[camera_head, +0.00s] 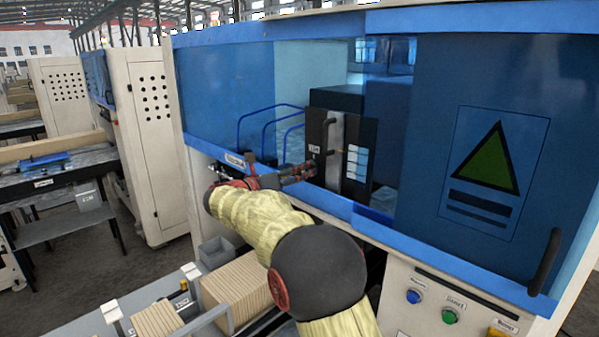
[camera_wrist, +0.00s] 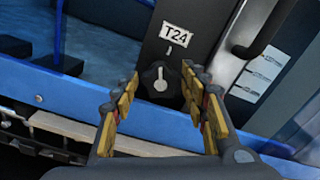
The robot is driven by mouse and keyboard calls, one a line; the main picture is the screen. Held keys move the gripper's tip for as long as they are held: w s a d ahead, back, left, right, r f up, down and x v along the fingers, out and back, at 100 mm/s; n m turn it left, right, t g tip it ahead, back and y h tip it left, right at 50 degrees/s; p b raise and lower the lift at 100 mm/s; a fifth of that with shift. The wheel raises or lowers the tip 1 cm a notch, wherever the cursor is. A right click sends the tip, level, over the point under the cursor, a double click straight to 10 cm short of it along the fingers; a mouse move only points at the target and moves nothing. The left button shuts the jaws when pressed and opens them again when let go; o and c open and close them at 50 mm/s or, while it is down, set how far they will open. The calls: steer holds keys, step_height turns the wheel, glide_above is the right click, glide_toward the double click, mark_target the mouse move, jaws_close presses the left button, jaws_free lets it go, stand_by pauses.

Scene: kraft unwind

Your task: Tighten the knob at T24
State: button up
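The knob (camera_wrist: 160,84) at T24 is dark and round with a pale pointer mark. It sits on a black panel (camera_wrist: 196,22) just below the white T24 label (camera_wrist: 175,36). My gripper (camera_wrist: 162,92) is open, with its yellow-padded fingers on either side of the knob in the wrist view. I cannot tell whether the fingertips touch it. In the head view my gripper (camera_head: 312,168) reaches into the blue machine's opening, close to the black panel (camera_head: 352,150). The knob is too small to make out clearly there.
A black handle (camera_head: 328,136) stands out from the panel, above and right of the knob in the wrist view. The machine's blue sill (camera_head: 330,205) runs below my arm. A blue door (camera_head: 485,150) is at right. Cardboard stacks (camera_head: 236,290) lie below.

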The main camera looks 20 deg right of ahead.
steer(key=c, duration=0.8)
steer(key=m+b, duration=0.2)
steer(key=m, duration=0.1)
steer(key=shift+s+f+b, duration=0.1)
steer(key=shift+f+b, duration=0.05)
steer(key=shift+b, duration=0.25)
steer(key=shift+m+b, duration=0.3)
steer(key=shift+m, duration=0.5)
steer(key=o, duration=1.2)
steer(key=shift+a, duration=0.1)
